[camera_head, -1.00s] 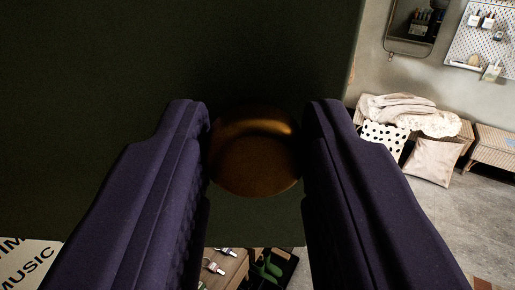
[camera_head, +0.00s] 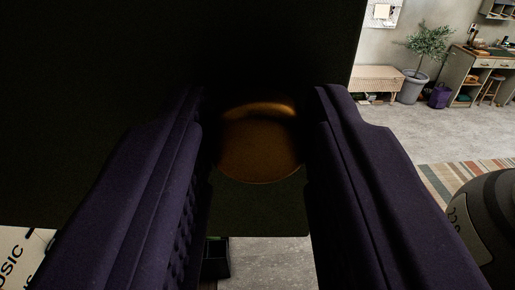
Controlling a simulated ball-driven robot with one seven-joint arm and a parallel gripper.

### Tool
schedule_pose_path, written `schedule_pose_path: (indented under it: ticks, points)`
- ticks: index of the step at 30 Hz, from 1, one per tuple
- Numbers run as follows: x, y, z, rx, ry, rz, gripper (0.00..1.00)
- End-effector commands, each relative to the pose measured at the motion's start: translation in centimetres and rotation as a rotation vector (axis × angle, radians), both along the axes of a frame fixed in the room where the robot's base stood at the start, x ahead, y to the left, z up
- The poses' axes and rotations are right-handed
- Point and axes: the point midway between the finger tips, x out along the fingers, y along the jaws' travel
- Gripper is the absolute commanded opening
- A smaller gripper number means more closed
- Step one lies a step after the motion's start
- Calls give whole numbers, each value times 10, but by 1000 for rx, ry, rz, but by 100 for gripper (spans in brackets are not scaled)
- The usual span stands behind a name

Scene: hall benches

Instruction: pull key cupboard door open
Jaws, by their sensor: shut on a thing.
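The key cupboard door (camera_head: 90,110) is a dark, nearly black-green panel filling the left and middle of the view. Its round brass knob (camera_head: 260,150) stands out from the panel. My gripper (camera_head: 262,100), with two dark purple padded fingers, is shut on the knob, one finger on each side. The door's right edge and bottom edge show, with the room beyond them. The cupboard's body and hinges are hidden or out of view.
A dark rounded object (camera_head: 488,225) with pale lettering, unidentified, is close at the right. Behind are open floor (camera_head: 410,135), a striped rug (camera_head: 450,175), a potted plant (camera_head: 420,70), a bench (camera_head: 378,82) and a desk (camera_head: 470,75). A lettered white sign (camera_head: 20,255) is at lower left.

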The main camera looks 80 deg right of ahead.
Motion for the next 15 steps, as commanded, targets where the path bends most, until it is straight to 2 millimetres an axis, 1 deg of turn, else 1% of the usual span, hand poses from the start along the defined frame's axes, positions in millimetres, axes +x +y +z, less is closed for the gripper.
schedule_pose_path:
  ticks: [1,12,13,14,15]
  points:
    - [0,2,3,0,-6,-4,0]
    - [0,2,3,-1,-8,-8,0]
    - [0,2,3,-1,-8,-8,36]
    - [0,2,3,-1,-8,-8,43]
    - [0,2,3,0,-6,-8,52]
